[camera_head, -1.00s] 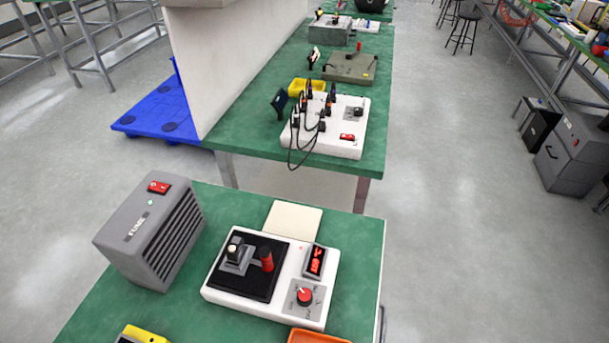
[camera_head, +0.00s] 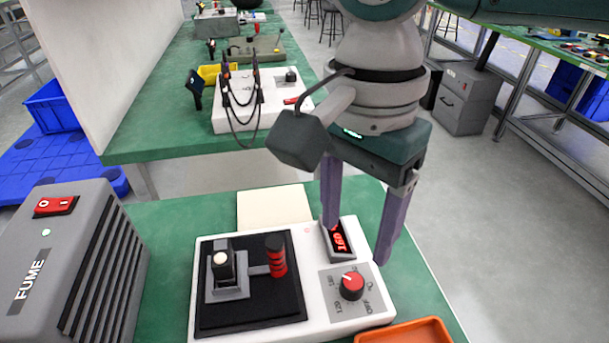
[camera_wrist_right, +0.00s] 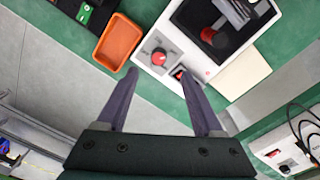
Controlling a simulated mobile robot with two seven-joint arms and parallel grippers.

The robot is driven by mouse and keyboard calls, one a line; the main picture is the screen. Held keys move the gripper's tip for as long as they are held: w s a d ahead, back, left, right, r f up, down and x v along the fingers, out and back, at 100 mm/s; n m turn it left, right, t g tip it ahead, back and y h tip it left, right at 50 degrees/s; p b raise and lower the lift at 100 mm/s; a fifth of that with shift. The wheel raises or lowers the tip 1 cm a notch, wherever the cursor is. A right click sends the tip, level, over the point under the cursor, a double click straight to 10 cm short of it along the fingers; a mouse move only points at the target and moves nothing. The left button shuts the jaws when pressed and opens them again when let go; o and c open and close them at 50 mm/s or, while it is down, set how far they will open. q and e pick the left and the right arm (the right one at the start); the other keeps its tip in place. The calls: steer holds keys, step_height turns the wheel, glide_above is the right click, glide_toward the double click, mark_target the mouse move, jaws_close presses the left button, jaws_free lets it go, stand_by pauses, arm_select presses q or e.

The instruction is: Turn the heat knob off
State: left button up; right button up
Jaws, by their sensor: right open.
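The heat knob (camera_head: 351,286) is a red dial with a white pointer line on a grey dial plate, at the front right of a white station (camera_head: 313,318) on the green bench. It also shows in the right wrist view (camera_wrist_right: 158,57). The pointer tilts toward the upper left in the head view, away from the OFF marking. My left gripper is not in view.
A black pad (camera_head: 250,301) with a clamp and a red-handled post stands left of the knob. An orange tray (camera_head: 405,333) lies close in front. A grey fume unit (camera_head: 75,262) stands at the left. A beige pad (camera_head: 273,207) lies behind the station.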

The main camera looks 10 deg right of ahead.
mark_target(353, 280)
steer(key=shift+w+d+f+m, duration=0.2)
steer(key=shift+d+f+m, duration=0.1)
steer(key=shift+f, duration=0.3)
arm_select(q)
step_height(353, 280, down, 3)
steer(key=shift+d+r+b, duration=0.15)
steer(key=shift+b, duration=1.05)
arm_select(e)
steer(key=f, duration=0.8)
steer(key=shift+s+d+f, duration=0.15)
steer(key=shift+s+f, duration=0.05)
steer(key=shift+f, duration=0.1)
steer(key=shift+c, duration=1.2)
jaws_close()
